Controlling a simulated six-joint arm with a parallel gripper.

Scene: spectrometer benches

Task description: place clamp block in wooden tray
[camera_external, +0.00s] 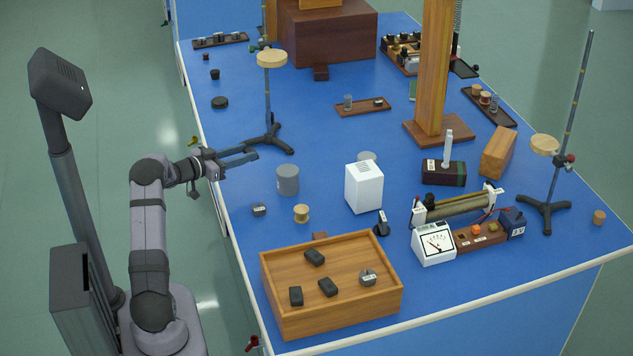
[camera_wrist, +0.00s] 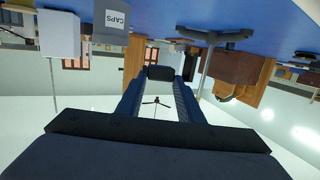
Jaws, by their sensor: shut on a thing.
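The wooden tray (camera_external: 335,319) stands at the near left of the blue bench. Three dark clamp blocks (camera_external: 296,296) and a small grey labelled piece (camera_external: 368,278) lie in it. My gripper (camera_external: 250,156) is over the bench's left side, well behind the tray and beside a tripod stand. In the wrist view, my gripper (camera_wrist: 163,76) is shut on a small black clamp block (camera_wrist: 160,73) at its fingertips. In the outside view I cannot make out the held block against the dark fingers.
The tripod stand (camera_external: 269,125) rises close to my gripper. A grey canister (camera_external: 288,180), a wooden spool (camera_external: 301,213), a small dark piece (camera_external: 259,209) and a white box (camera_external: 364,187) stand between gripper and tray. A meter (camera_external: 433,243) stands right of the tray.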

